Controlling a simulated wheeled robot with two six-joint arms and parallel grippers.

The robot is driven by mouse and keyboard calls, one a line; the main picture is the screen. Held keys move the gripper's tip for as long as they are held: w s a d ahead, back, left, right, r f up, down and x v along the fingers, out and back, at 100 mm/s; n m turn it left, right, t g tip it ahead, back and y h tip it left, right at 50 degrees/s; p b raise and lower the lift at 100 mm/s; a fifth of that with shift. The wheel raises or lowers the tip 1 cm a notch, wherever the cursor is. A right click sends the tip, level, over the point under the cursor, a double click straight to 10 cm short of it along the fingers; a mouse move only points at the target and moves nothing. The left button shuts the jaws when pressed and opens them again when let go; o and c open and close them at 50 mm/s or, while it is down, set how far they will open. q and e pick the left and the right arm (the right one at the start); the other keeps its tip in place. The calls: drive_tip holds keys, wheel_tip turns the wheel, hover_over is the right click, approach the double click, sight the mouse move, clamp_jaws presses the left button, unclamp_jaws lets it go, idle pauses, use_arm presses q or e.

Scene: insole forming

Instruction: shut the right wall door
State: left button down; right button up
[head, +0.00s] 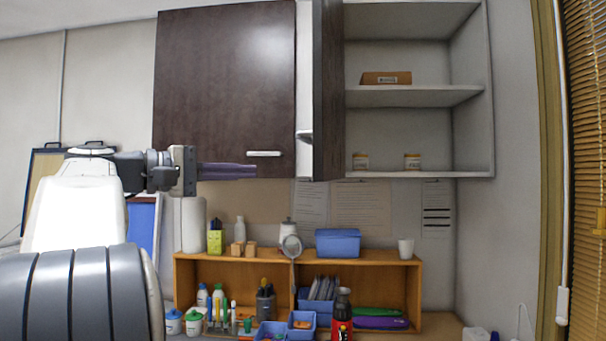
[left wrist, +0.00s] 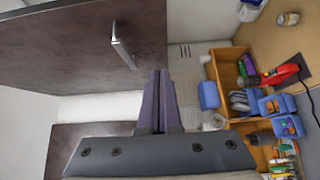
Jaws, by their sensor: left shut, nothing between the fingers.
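The right wall door (head: 329,92) is dark brown and stands open, swung out toward me and seen nearly edge-on. Its pale handle (head: 305,136) is near its lower edge. In the left wrist view the door panel (left wrist: 70,55) fills the upper left, with its handle (left wrist: 122,45) above and left of my fingers. My left gripper (head: 254,171) is shut and empty, in front of the lower part of the closed left wall door (head: 225,75). Its purple fingers (left wrist: 160,75) touch nothing that I can see. My right gripper is not in view.
The open cabinet (head: 415,98) holds a brown box (head: 386,78) and two small jars (head: 412,161). Below stands a wooden shelf unit (head: 420,285) with a blue bin (head: 338,242), a white cup (head: 406,248) and bottles. Window blinds (head: 588,150) hang at the far right.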

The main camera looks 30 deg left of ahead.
use_arm(q)
drive_tip(key=w+d+p, duration=0.4)
drive_tip(key=w+d, duration=0.4)
drive_tip(key=shift+w, duration=0.4)
